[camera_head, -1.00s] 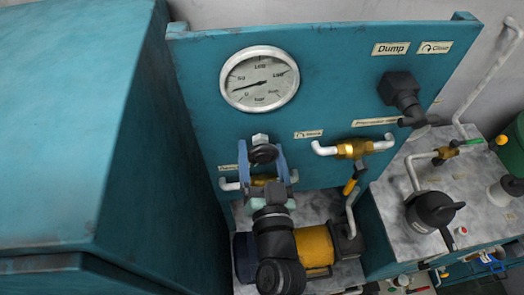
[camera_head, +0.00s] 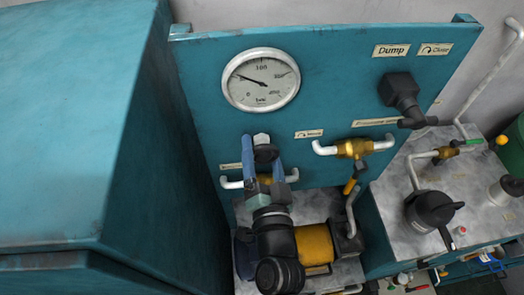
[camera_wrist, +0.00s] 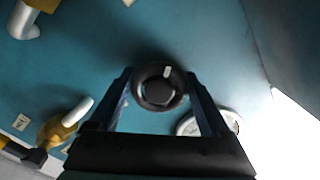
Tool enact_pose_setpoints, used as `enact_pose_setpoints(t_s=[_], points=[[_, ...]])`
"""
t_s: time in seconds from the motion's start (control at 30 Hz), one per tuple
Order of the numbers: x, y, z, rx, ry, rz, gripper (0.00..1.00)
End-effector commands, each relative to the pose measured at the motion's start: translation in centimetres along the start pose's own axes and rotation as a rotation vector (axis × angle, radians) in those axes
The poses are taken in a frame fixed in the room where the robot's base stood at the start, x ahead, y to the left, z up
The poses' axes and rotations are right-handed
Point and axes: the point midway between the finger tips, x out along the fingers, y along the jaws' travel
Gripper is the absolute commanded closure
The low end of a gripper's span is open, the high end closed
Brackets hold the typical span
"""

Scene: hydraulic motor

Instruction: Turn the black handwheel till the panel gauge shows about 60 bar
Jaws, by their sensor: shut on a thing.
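The black handwheel (camera_head: 265,154) sits on the teal panel below the gauge. My gripper (camera_head: 263,160) is shut on it, with one blue finger on each side. In the wrist view the round knob (camera_wrist: 160,90) lies between the fingertips, and a white mark shows near its top edge. The panel gauge (camera_head: 261,80) is a round white dial in a silver rim. Its needle points left and slightly up, roughly near the 50 mark; the small digits are blurred.
A brass valve with white pipes (camera_head: 354,148) and a black knob (camera_head: 400,93) under the "Dump" label (camera_head: 391,51) are to the right. A large teal cabinet (camera_head: 70,120) stands close on the left. A yellow cylinder (camera_head: 314,245) lies below beside my arm.

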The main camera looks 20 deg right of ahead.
Motion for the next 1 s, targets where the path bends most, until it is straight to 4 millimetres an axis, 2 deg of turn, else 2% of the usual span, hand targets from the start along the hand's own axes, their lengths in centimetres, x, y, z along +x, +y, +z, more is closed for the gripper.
enact_pose_setpoints(t_s=[0.17,0.2,0.3,0.53,0.67,1.0], points=[[0.0,0.0,0.0,-0.001,-0.001,0.0,0.75],[0.0,0.0,0.0,-0.001,-0.001,0.0,0.14],[0.0,0.0,0.0,-0.001,-0.001,0.0,0.0],[-0.1,0.0,0.1,-0.002,0.0,0.0,0.0],[-0.8,0.2,0.2,-0.001,-0.001,0.001,0.0],[-6.4,0.3,0.5,-0.002,-0.003,0.001,0.0]])
